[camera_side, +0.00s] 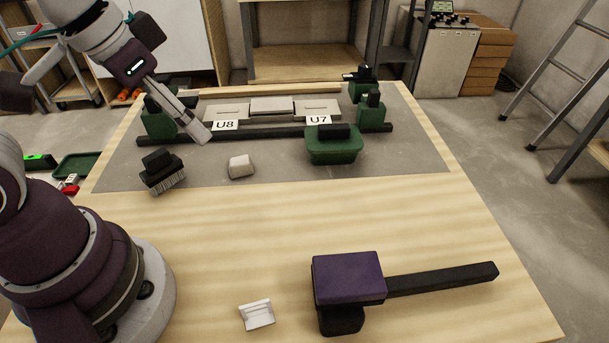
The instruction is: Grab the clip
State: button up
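A small white clip-like piece (257,314) with an upright back and a flat base lies on the bare wood at the front of the table. Its shape fits a levelling clip. My gripper (207,138) is at the upper left, angled down and to the right, near the label U8 (225,126) and far behind the white piece. Its fingers are seen nearly edge-on, so the gap between them cannot be told. I see nothing held at the tips.
A purple-headed mallet (348,279) lies right of the white piece. A black brush (162,171), a beige block (241,166) and a green tub (333,147) stand on the grey mat (400,166). Green clamps (373,112) flank the tiles (272,105). The middle wood is clear.

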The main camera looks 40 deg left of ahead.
jog(key=s+d+f+m+g, duration=0.1)
jog(key=d+f+m+g, duration=0.25)
jog(key=d, duration=0.45)
jog(key=m+g, duration=0.1)
jog(key=m, duration=0.1)
send_over(255, 303)
jog(key=shift+y, duration=0.3)
notch_tip(255, 303, down, 5)
jog(key=shift+w+d, duration=0.1)
jog(key=shift+d, duration=0.05)
jog(key=f, duration=1)
jog(key=shift+a+f, duration=0.2)
jog(key=shift+c, duration=0.3)
grip_shut()
